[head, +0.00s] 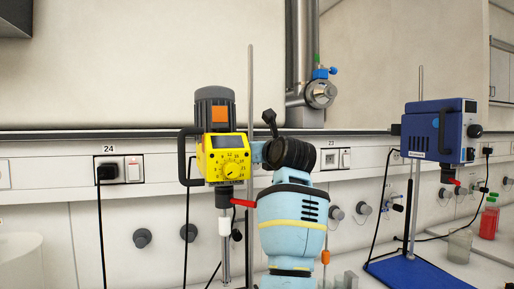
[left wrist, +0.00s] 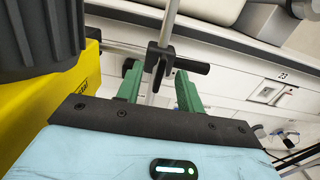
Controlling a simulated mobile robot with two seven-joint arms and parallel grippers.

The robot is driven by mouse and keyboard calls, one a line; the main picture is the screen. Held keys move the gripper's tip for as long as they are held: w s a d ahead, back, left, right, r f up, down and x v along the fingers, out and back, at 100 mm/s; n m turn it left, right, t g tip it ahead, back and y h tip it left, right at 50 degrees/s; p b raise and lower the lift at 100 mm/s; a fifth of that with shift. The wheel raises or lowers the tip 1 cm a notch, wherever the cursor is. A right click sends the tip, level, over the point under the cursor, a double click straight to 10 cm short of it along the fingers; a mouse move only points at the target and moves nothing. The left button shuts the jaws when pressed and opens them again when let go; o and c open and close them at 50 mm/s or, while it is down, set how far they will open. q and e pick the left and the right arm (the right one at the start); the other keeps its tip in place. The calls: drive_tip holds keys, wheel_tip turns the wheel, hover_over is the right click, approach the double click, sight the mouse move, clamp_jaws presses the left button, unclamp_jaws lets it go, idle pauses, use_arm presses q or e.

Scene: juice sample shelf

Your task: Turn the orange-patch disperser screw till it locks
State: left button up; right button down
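The yellow disperser (head: 222,160) with an orange patch (head: 219,113) on its grey motor hangs at a thin upright rod (head: 250,80). In the left wrist view, its yellow body (left wrist: 38,105) fills the left side. A black clamp with a bar-like screw handle (left wrist: 190,66) sits on the rod ahead of my left gripper (left wrist: 158,88). The green fingers are spread, one on each side of the clamp's line; whether they touch it cannot be told. In the head view, my light blue left arm hides these fingers, and a black knobbed piece (head: 268,118) shows above it. My right gripper is out of view.
A blue stirrer device (head: 432,130) on a stand with a blue base (head: 415,273) is at the right. A red-filled bottle (head: 489,222) and a clear bottle (head: 459,246) stand near it. A wall socket with a black plug (head: 107,172) is at the left.

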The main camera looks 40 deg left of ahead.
use_arm(q)
drive_tip(key=shift+w+a, duration=0.3)
drive_tip(key=shift+a, duration=0.25)
clamp_jaws()
drive_tip(key=shift+w+d+f+m+p, duration=0.1)
drive_tip(key=shift+m+p, duration=1.15)
drive_tip(key=shift+m, duration=3.2)
drive_tip(key=shift+w+d+f+m+p, duration=0.1)
drive_tip(key=shift+m+p, duration=1.1)
drive_tip(key=shift+m, duration=3.25)
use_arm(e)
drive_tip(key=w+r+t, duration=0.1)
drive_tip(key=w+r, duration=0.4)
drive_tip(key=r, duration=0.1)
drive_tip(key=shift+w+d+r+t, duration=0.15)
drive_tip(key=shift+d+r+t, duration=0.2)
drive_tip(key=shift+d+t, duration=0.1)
use_arm(q)
unclamp_jaws()
